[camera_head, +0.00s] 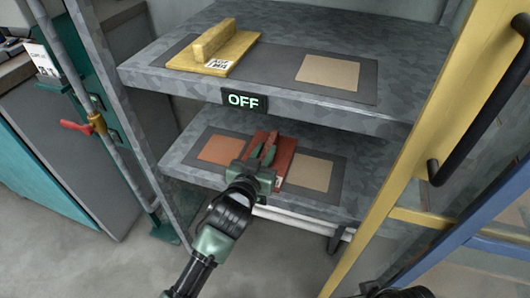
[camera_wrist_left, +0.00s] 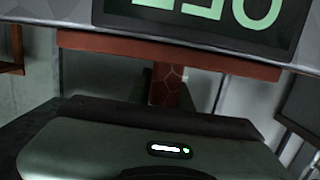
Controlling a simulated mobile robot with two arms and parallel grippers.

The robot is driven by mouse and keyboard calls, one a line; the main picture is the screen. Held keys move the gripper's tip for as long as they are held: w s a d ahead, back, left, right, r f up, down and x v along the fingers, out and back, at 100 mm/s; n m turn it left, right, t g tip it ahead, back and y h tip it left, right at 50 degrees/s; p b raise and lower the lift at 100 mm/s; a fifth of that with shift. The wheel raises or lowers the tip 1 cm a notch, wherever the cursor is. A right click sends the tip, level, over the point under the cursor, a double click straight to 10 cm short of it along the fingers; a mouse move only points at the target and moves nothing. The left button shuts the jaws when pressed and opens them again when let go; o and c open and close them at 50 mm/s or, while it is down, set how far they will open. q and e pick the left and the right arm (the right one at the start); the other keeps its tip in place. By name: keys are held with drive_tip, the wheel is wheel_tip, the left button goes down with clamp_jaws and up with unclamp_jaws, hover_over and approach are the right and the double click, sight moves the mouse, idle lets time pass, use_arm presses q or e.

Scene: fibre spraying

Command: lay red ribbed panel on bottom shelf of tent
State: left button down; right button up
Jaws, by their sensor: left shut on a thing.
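The red ribbed panel (camera_head: 284,156) is in my left gripper (camera_head: 268,162), over the middle of the bottom shelf (camera_head: 185,162) in the head view. The gripper is shut on its upright rib. In the left wrist view the panel's edge (camera_wrist_left: 215,64) spans the picture and the rib (camera_wrist_left: 165,86) runs down to the gripper. I cannot tell whether the panel touches the shelf. The bottom shelf has a dark mat with an orange-red patch (camera_head: 220,150) on the left and a tan patch (camera_head: 311,173) on the right.
The upper shelf (camera_head: 150,78) holds a yellow ribbed panel (camera_head: 215,55) on the left and a bare tan patch (camera_head: 328,72). A lit OFF sign (camera_head: 243,100) hangs at its front edge. A yellow door frame (camera_head: 445,110) with a black handle stands open at right.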

sight(267, 148)
use_arm(q)
drive_tip(key=shift+r, duration=0.15)
drive_tip(key=c, duration=1.6)
unclamp_jaws()
drive_tip(key=shift+f, duration=0.25)
drive_tip(key=o, duration=0.3)
drive_tip(key=shift+r, duration=0.15)
drive_tip(key=shift+s+a, duration=0.1)
drive_tip(key=shift+s, duration=0.25)
drive_tip(key=p+v, duration=0.1)
drive_tip(key=v, duration=0.2)
drive_tip(key=p+v, duration=0.1)
drive_tip(key=v, duration=0.7)
drive_tip(key=shift+s+r, duration=0.1)
drive_tip(key=shift+s, duration=0.1)
use_arm(e)
drive_tip(key=x, duration=0.6)
drive_tip(key=shift+s+a, duration=0.1)
drive_tip(key=shift+s, duration=0.15)
